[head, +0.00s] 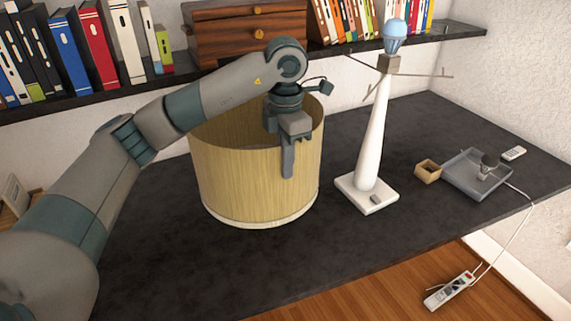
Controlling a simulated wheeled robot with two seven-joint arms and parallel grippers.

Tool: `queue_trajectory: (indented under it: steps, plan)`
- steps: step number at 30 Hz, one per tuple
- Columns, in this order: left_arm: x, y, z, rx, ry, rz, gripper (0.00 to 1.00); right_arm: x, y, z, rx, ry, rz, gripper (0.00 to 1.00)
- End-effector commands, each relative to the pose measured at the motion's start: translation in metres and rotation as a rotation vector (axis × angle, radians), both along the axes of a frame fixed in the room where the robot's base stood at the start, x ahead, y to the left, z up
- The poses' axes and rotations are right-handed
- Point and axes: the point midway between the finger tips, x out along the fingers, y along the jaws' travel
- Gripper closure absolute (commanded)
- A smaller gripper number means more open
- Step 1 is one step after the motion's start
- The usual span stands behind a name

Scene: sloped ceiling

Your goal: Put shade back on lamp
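The lampshade (240,190) is a wide wood-toned drum with an open top and a pale bottom rim. It appears to stand upright on the dark table, left of the lamp. The lamp (372,140) is a white tapered column on a square base, with a bluish bulb and thin arms at its top, and it has no shade on it. My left gripper (288,155) points down at the shade's near right rim. One finger shows in front of the outer wall; the other is hidden, so whether it grips the wall is unclear. My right gripper is not in view.
The dark table (310,265) is clear in front. A small box (428,172) and a grey tray (463,183) with a dark-topped item lie right of the lamp. A shelf (95,100) with books and a wooden chest (245,35) runs behind. A power strip (450,291) lies on the floor.

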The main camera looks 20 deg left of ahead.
Motion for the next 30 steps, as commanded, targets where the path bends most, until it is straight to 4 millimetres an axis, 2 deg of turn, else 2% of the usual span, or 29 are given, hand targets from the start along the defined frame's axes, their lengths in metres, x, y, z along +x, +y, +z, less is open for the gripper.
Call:
queue_trajectory:
  steps: [30]
  plan:
    - [0.0, 0.0, 0.084, -0.001, -0.002, 0.001, 1.0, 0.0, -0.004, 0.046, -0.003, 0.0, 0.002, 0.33]
